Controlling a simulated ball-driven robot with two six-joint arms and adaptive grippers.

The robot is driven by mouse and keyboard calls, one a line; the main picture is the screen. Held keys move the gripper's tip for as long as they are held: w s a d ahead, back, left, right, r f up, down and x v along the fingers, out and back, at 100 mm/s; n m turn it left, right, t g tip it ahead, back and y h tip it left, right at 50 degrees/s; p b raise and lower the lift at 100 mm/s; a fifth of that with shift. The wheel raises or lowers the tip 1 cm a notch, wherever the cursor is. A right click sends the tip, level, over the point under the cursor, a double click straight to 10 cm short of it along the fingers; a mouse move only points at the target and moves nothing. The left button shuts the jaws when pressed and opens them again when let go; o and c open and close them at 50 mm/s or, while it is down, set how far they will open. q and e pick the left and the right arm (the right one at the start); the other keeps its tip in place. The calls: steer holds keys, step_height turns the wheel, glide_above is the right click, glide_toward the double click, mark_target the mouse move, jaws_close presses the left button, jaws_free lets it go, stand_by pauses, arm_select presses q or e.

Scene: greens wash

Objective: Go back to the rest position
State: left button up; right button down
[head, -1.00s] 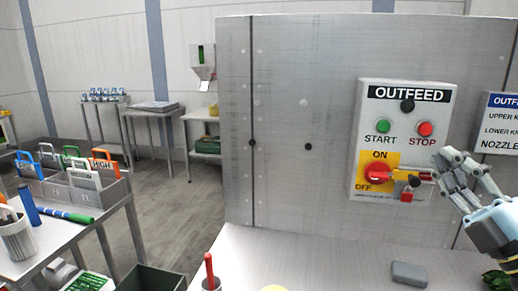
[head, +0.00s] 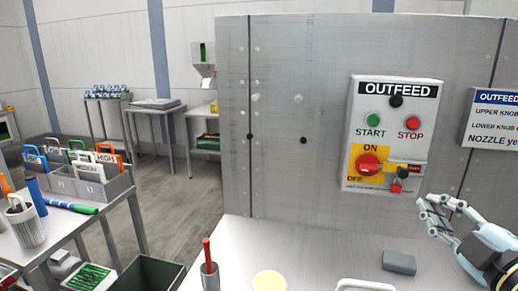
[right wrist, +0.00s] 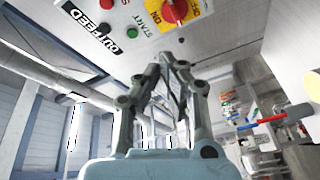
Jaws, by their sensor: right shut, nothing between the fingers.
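My right gripper (head: 428,212) is at the lower right of the head view, in front of the steel panel and apart from it. Its fingers are shut and hold nothing. It is to the right of and below the OUTFEED control box (head: 395,133). The box has a green START button (head: 373,119), a red STOP button (head: 413,123) and a red rotary switch (head: 368,165) on a yellow plate. A padlock (head: 397,187) hangs by the switch. In the right wrist view the gripper (right wrist: 172,62) points toward the box, which appears at the top. My left gripper is out of view.
A steel counter (head: 320,245) lies below the panel, with a grey block (head: 399,262) and a cup holding a red-handled tool (head: 208,265). A side table (head: 60,235) with a bin of coloured tags stands at the left. Open floor (head: 185,205) lies between.

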steer(key=s+a+f+m+g+h, duration=0.1)
steer(key=s+f+m+g, duration=0.65)
steer(key=s, duration=0.45)
steer(key=s+a+f+m+g+h, duration=0.1)
steer(key=s+f+m+g+h, duration=0.1)
steer(key=s+f+m+g, duration=0.75)
steer(key=s+d+f+n+b, duration=0.1)
steer(key=s+f+b, duration=0.15)
steer(key=f, duration=0.85)
steer(key=s+d+f+n+b, duration=0.1)
steer(key=f+b, duration=0.3)
steer(key=f, duration=0.8)
steer(key=s+d+f+n+b, duration=0.15)
steer(key=f+b, duration=0.25)
steer(key=f, duration=0.7)
steer(key=s+f+b, duration=0.6)
steer(key=s+f, duration=1.2)
steer(key=f, duration=0.2)
steer(key=shift+s+f, duration=0.15)
steer(key=shift+f, duration=0.2)
steer(key=shift+m+g, duration=0.3)
steer(key=shift+m, duration=0.05)
